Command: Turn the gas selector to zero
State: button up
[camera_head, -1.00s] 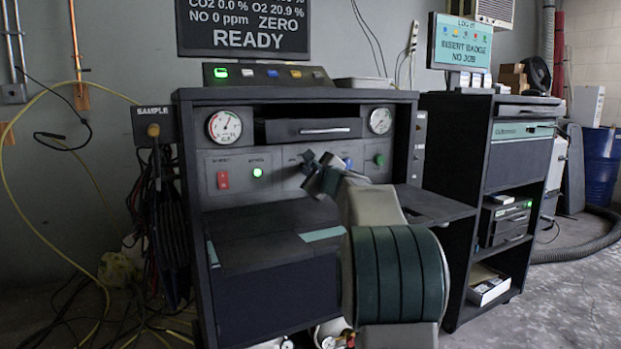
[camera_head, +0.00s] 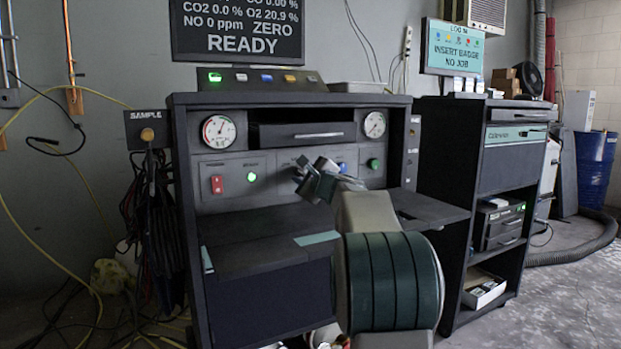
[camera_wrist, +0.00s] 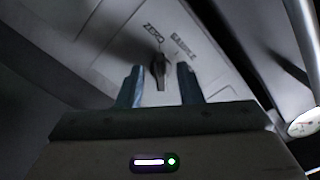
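The gas selector is a small dark knob (camera_wrist: 158,70) on the grey front panel, seen in the wrist view. The label ZERO (camera_wrist: 153,33) is just above it and the label SAMPLE (camera_wrist: 183,46) is to its upper right. I cannot tell for sure which label the knob points to. My gripper (camera_wrist: 160,82) is open, with one blue-grey finger on each side of the knob and a visible gap on both sides. In the head view my gripper (camera_head: 312,176) is in front of the panel and hides the knob.
The cabinet's shelf (camera_head: 258,247) juts out below the panel. A red switch (camera_head: 217,185), a green light (camera_head: 251,177) and two gauges, left (camera_head: 219,131) and right (camera_head: 374,125), surround the gripper. The wall screen (camera_head: 240,30) reads ZERO and READY. A second cabinet (camera_head: 440,150) stands right.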

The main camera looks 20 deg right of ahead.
jog(key=s, duration=1.3)
jog(key=shift+s+d, duration=0.25)
jog(key=shift+s, duration=0.1)
jog(key=shift+a+r+p, duration=0.1)
jog(key=shift+p, duration=0.25)
jog(key=s+a+r+n+g+y+p, duration=0.2)
jog(key=s+a+n+g+p, duration=0.4)
jog(key=a+p, duration=0.4)
jog(key=s+a+r+n+g+y+p, duration=0.3)
jog(key=s+a+n+p, duration=0.3)
jog(key=a+n+p, duration=0.35)
jog(key=s+r+n+g+h+p, duration=0.2)
jog(key=s+n+p, duration=0.3)
jog(key=s+p, duration=0.4)
jog(key=s+a+r+n+g+h+p, duration=0.1)
jog(key=s+r+n+g+h+p, duration=0.1)
jog(key=s+p, duration=0.6)
jog(key=s+n+g+h, duration=0.1)
jog(key=n+g, duration=0.1)
jog(key=shift+s+a+n+h+p, duration=0.2)
jog(key=shift+n+h+p, duration=0.1)
jog(key=shift+n+p, duration=0.05)
grip_shut()
